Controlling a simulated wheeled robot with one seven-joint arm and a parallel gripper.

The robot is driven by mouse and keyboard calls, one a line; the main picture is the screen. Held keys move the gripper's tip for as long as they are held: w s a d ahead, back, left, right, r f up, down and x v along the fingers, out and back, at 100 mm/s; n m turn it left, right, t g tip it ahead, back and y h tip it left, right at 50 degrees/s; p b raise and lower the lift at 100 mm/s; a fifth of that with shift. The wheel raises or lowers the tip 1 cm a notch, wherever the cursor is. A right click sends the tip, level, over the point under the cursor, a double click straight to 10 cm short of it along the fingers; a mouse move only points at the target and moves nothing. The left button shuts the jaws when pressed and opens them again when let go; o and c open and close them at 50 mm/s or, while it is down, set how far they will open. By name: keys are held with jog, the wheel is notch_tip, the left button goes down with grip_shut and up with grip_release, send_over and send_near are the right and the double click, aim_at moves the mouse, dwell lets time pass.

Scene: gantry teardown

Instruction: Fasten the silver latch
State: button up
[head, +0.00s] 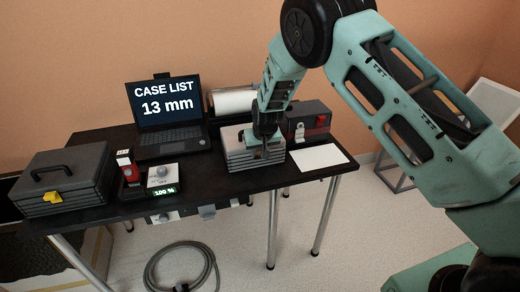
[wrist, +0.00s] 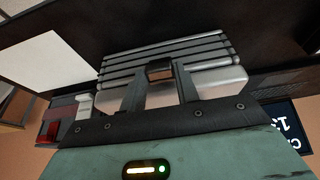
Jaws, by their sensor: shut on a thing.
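My gripper (head: 262,146) points down at the case's front side. In the wrist view my gripper (wrist: 160,80) has both fingers close around a small shiny piece (wrist: 160,70), which looks like the silver latch with a brownish reflection. My fingers hide its sides. I cannot tell whether its catch is engaged.
A dark toolbox with a yellow latch (head: 52,197) stands at the left. A laptop (head: 168,140), a red device (head: 128,170) and a knob unit (head: 162,180) are left of the case. A red-and-grey box (head: 310,118) and white sheet (head: 319,157) are right.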

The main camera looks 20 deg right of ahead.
jog(key=o, duration=1)
jog(key=b+v, duration=0.2)
jog(key=v, duration=1.5)
jog(key=shift+r, duration=0.2)
jog(key=shift+f, duration=0.1)
